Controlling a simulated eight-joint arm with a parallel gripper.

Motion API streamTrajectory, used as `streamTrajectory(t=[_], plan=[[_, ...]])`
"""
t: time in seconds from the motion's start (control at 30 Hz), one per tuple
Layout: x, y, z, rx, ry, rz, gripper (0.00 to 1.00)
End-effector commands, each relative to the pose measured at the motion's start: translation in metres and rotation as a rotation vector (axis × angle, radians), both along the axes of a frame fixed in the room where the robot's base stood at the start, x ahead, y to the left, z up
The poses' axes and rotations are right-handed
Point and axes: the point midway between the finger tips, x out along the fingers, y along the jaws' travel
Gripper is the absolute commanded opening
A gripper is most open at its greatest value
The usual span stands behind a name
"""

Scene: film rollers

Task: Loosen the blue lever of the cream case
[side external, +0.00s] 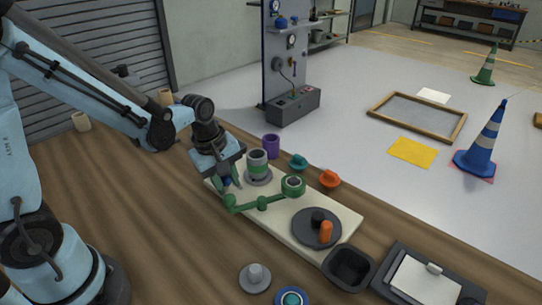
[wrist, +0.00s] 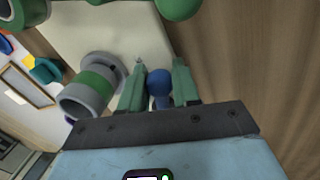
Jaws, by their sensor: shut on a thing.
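The cream case (side external: 285,225) is a long flat cream block on the wooden bench, with rollers on top; it also shows in the wrist view (wrist: 115,32). The blue lever (wrist: 159,84) stands at the case's near-left end, between the two green fingers of my gripper (wrist: 159,72). In the side external view my gripper (side external: 230,181) points down at that end, and only a little of the lever shows between the fingers. My gripper is shut on the lever. The lever's lower part and its angle are hard to tell.
A grey roller with a green band (side external: 257,166) stands close beside my gripper. A green arm (side external: 262,203) with a round hub (side external: 293,184) lies across the case. A dark disc (side external: 317,228) with an orange knob sits at the far end. A black bin (side external: 350,267) is beyond it.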

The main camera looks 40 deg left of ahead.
Motion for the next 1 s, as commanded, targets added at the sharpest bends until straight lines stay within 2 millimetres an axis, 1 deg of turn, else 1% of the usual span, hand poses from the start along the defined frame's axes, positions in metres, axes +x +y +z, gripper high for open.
streamTrajectory(t=[0.17, 0.2, 0.27, 0.3, 0.33, 0.6, 0.73, 0.87, 1.0], plan=[[0.001, 0.001, 0.000, 0.003, -0.002, 0.000, 0.00], [0.001, 0.001, 0.000, 0.003, -0.002, 0.000, 0.36], [0.000, 0.001, 0.000, 0.003, -0.002, 0.000, 0.45], [0.000, 0.001, 0.000, 0.003, -0.002, 0.000, 0.51], [0.000, 0.001, 0.000, 0.002, -0.001, -0.001, 0.55], [0.000, 0.001, 0.000, 0.001, 0.000, -0.001, 0.55], [-0.001, 0.001, 0.004, 0.001, 0.000, -0.001, 0.55], [-0.003, 0.001, 0.016, 0.001, 0.000, -0.001, 0.55], [-0.007, 0.002, 0.034, 0.001, 0.000, -0.001, 0.55]])
